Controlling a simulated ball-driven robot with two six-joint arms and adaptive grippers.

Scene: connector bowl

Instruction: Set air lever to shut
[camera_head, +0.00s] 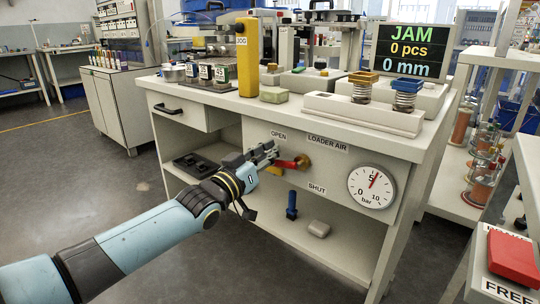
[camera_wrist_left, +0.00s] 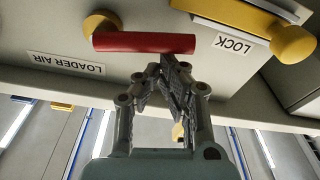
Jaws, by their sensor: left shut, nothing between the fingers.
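The air lever (camera_head: 287,163) is a red bar on a brass pivot (camera_head: 303,160) in the front panel. It points left, roughly level, between the OPEN label (camera_head: 279,135) above and the SHUT label (camera_head: 317,188) below. My left gripper (camera_head: 272,151) is shut and empty beside the lever's free end, slightly above it. In the left wrist view, which is upside down, the red lever (camera_wrist_left: 145,42) lies just past the closed fingertips (camera_wrist_left: 168,62). I cannot tell whether they touch it. My right gripper is out of view.
A gauge (camera_head: 372,187) sits right of the lever, its needle near 5. A yellow handle (camera_wrist_left: 240,18) with a knob, near the LOCK label (camera_wrist_left: 233,44), is close to the lever. The worktop (camera_head: 222,98) juts above. An open shelf (camera_head: 275,220) lies below.

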